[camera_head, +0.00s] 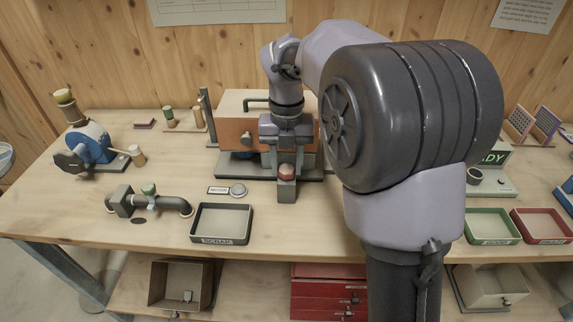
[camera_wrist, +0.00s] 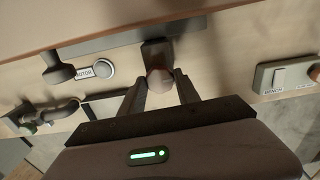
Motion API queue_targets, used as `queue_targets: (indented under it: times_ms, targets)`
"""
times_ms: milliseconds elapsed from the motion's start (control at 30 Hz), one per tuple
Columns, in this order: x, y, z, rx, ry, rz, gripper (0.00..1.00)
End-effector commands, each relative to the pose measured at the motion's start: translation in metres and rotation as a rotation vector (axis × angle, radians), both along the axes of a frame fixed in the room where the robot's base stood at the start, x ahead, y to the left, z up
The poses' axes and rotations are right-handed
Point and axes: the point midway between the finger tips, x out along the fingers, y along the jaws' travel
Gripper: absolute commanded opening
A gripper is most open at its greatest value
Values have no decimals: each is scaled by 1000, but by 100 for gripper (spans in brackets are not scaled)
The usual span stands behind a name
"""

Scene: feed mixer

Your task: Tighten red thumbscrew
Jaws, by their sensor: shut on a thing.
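The red thumbscrew (camera_head: 286,171) sits on top of a small grey block (camera_head: 286,192) in front of the orange-brown mixer housing (camera_head: 238,127). In the wrist view the thumbscrew (camera_wrist: 159,80) looks like a pale reddish round knob between the two dark fingers. My gripper (camera_wrist: 161,78) is shut on it, one finger on each side. In the head view my gripper (camera_head: 286,150) comes down from above, and its fingers are partly hidden by its own body. The thread below the knob cannot be seen.
A round grey button (camera_head: 238,190) with a label and a dark scrap tray (camera_head: 221,223) lie to the left. A pipe with a valve (camera_head: 149,200) stands further left. Green (camera_head: 491,227) and red (camera_head: 541,226) trays are at the right. Bare table lies in front of the block.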

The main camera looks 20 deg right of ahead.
Motion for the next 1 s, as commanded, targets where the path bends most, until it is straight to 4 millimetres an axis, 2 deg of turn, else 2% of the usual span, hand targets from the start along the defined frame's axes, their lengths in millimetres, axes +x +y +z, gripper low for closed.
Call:
queue_targets:
  times_ms: [167, 200, 300, 567, 667, 767, 1000]
  targets:
    - [1, 0, 1, 0, -2, 1, 0]
    - [1, 0, 1, 0, -2, 1, 42]
    - [0, 0, 1, -1, -2, 1, 60]
    - [0, 0, 0, 0, -1, 1, 60]
    - [0, 0, 8, -1, -2, 2, 60]
    - [1, 0, 34, -1, -3, 1, 60]
    - [1, 0, 118, 0, -4, 1, 60]
